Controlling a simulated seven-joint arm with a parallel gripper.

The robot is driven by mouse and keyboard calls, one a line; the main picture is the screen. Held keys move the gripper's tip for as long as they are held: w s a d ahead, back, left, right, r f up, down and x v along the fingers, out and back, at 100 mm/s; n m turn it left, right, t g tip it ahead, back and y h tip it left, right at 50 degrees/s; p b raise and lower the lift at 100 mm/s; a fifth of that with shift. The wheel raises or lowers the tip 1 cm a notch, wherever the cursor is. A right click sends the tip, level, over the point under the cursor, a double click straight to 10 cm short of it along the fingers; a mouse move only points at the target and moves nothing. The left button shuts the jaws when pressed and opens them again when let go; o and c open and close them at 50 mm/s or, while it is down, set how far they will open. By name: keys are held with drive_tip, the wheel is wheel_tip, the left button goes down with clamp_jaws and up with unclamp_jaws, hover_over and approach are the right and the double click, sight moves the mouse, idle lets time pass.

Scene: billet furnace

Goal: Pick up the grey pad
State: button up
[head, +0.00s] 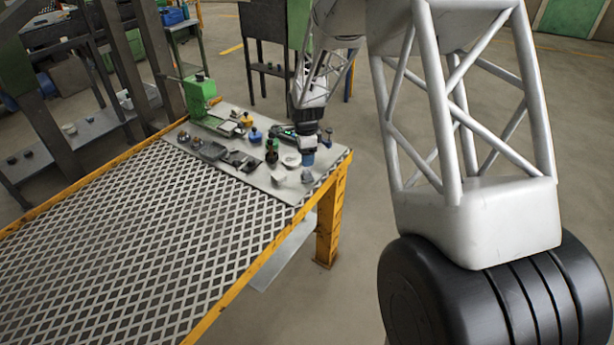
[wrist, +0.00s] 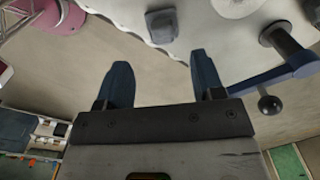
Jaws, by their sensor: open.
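A small dark grey block, which I take to be the grey pad (wrist: 162,25), lies near the wavy edge of the light plate in the wrist view. In the head view a small grey shape near the plate's front right corner looks like the same pad (head: 306,177). My gripper (head: 308,158) is over this corner of the table. In the wrist view my gripper (wrist: 160,68) shows two dark blue fingers spread apart with nothing between them. The pad is beyond the fingertips, apart from them.
A white round dish (head: 290,161) is beside the pad. A blue cranked tool (wrist: 275,75) is at the right in the wrist view. Bottles, small trays and a green machine (head: 199,95) crowd the plate. The patterned tabletop (head: 130,240) is clear.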

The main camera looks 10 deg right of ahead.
sight(306, 171)
drive_tip(key=shift+w+f, duration=0.1)
drive_tip(key=shift+f, duration=0.05)
drive_tip(key=shift+f, duration=1.25)
drive_tip(key=shift+f, duration=2.6)
drive_tip(key=c, duration=1.1)
drive_tip(key=shift+r, duration=0.15)
